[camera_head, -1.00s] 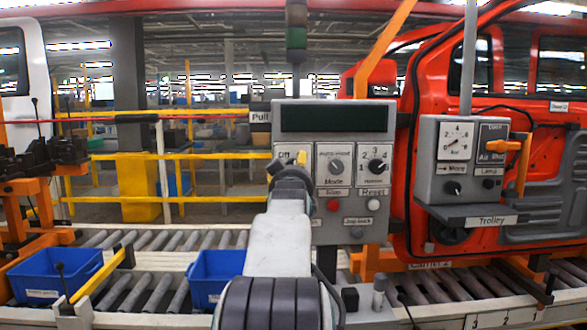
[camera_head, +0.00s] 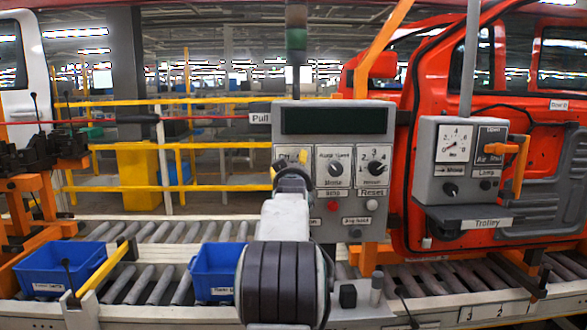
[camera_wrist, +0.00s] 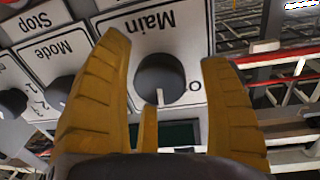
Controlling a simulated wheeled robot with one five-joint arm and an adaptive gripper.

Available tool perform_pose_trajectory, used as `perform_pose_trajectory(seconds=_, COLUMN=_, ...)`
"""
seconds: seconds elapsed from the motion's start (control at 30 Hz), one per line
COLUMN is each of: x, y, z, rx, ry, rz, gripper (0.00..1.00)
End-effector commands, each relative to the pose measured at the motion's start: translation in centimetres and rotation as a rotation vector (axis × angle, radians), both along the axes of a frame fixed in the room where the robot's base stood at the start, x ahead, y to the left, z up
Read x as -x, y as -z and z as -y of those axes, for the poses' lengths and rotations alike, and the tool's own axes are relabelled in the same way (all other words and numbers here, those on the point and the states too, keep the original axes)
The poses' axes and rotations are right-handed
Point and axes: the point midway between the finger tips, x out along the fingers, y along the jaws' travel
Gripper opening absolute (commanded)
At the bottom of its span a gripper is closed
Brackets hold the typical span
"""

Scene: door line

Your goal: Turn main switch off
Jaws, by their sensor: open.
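The main switch (camera_wrist: 165,80) is a round black knob on a white plate lettered "Main", which appears upside down in the wrist view. Its white pointer line aims toward the picture bottom, not at the "O" mark to its right. My gripper (camera_wrist: 164,52) is open, with one yellow finger on each side of the knob. A gap shows between the knob and each finger; I cannot tell whether the fingers are level with it in depth. In the head view, my gripper (camera_head: 292,172) covers the panel's left plate, hiding the knob.
The grey control panel (camera_head: 334,121) also carries Mode and other knobs, a red Stop button (camera_head: 333,206) and a white Reset button (camera_head: 372,205). A grey Trolley box (camera_head: 430,150) stands to the right. Blue bins (camera_head: 215,272) sit on rollers at lower left.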

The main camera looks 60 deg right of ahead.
Motion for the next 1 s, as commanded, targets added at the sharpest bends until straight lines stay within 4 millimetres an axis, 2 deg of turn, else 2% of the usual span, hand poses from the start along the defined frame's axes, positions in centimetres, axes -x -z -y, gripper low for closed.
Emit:
perform_pose_trajectory(seconds=0.33, x=-0.06, y=0.01, z=0.11, rx=0.0, ry=0.0, rz=0.0, gripper=0.71)
perform_pose_trajectory(seconds=1.0, x=-0.05, y=0.0, z=0.11, rx=0.0, ry=0.0, rz=0.0, gripper=0.11)
